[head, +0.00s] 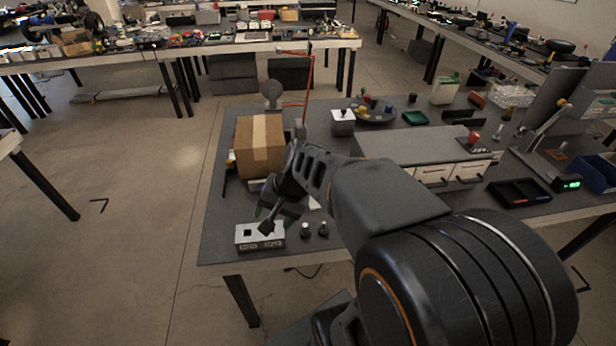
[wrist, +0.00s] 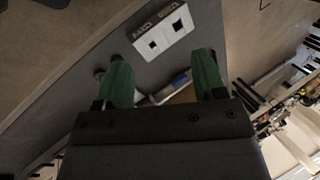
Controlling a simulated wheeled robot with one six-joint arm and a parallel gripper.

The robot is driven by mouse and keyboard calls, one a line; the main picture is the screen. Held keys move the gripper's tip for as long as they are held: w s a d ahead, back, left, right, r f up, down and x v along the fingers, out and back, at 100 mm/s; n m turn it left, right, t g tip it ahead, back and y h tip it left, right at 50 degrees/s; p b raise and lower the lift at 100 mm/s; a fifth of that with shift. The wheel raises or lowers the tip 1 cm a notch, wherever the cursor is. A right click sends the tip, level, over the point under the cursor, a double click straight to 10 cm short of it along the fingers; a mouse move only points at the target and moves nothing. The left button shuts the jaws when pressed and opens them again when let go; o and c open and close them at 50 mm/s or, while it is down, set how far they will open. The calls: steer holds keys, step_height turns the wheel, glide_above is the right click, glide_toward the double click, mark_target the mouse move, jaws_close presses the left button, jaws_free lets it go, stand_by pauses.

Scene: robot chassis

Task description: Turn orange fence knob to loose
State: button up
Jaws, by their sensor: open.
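I cannot clearly make out an orange fence knob in either view. A thin orange frame (head: 309,80) stands at the back left of the table, but no knob shows plainly on it. A small orange piece (head: 562,147) shows on the equipment at the right. My gripper (head: 264,215) is over the front left part of the table, just above a light box with square openings (head: 252,240). In the wrist view my gripper's green fingers (wrist: 163,62) are apart and empty. The light box (wrist: 162,30) lies beyond their tips there.
A cardboard box (head: 259,145) stands behind my gripper. Two small dark knob-like pieces (head: 314,230) stand right of the light box. A grey cabinet (head: 400,145), a bowl (head: 374,114) and a dark tray (head: 520,192) are farther right. The table's front edge is close.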

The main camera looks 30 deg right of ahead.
steer(key=w+d+f+m+t+b, duration=0.1)
steer(key=w+d+f+m+t, duration=0.25)
steer(key=d+m, duration=0.5)
steer(key=w+d+f+m+t+b, duration=0.1)
steer(key=w+d+f+m+t, duration=0.15)
steer(key=d+f+m, duration=0.45)
steer(key=w+d+f+m+t+b, duration=0.15)
steer(key=d+m+t, duration=0.25)
steer(key=d+m, duration=0.6)
steer(key=shift+n+h, duration=0.25)
steer(key=shift+h, duration=0.15)
steer(key=x, duration=0.4)
steer(key=d+x, duration=0.1)
steer(key=x, duration=0.3)
steer(key=d+x, duration=0.1)
steer(key=x, duration=0.3)
steer(key=shift+w+p, duration=0.35)
steer(key=shift+x, duration=0.85)
steer(key=shift+c, duration=0.2)
steer(key=c, duration=0.9)
steer(key=shift+d+n+y, duration=0.1)
steer(key=shift+n+y, duration=0.6)
steer(key=shift+y, duration=0.2)
